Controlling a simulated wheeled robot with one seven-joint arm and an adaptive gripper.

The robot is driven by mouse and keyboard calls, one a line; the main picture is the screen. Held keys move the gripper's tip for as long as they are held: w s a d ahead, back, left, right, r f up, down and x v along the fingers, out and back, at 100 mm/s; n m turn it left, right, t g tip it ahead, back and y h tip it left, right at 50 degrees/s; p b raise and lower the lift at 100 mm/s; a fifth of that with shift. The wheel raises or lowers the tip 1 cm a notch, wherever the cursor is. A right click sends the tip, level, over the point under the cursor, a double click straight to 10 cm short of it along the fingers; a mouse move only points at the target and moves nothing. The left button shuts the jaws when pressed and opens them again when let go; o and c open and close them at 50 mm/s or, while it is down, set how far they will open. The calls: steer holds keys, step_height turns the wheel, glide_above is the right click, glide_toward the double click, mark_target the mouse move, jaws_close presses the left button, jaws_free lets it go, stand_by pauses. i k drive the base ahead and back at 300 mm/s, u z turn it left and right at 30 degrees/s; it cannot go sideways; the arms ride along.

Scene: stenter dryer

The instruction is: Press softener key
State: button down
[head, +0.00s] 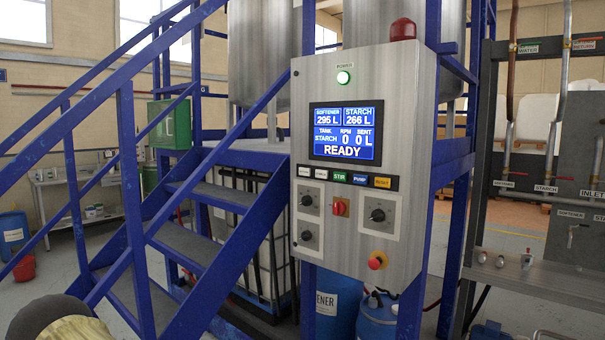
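A grey steel control panel (410,90) stands in the middle, angled to the picture. Its blue screen (346,133) reads softener 295 L, starch 266 L, tank STARCH, RPM 0, sent 0 L, READY. Below it is a row of keys: two white keys, left (304,171) and right (321,173), then green STIR (339,176), blue PUMP (360,179) and an amber key (382,182). The lettering on the white keys is too small to read, so I cannot tell which is softener.
Blue drums (377,318) sit below. A pipe rack (560,250) is at right.

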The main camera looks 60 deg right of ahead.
mark_target(304, 171)
steer(key=z, duration=0.8)
steer(key=i, duration=0.8)
steer(key=z, duration=0.9)
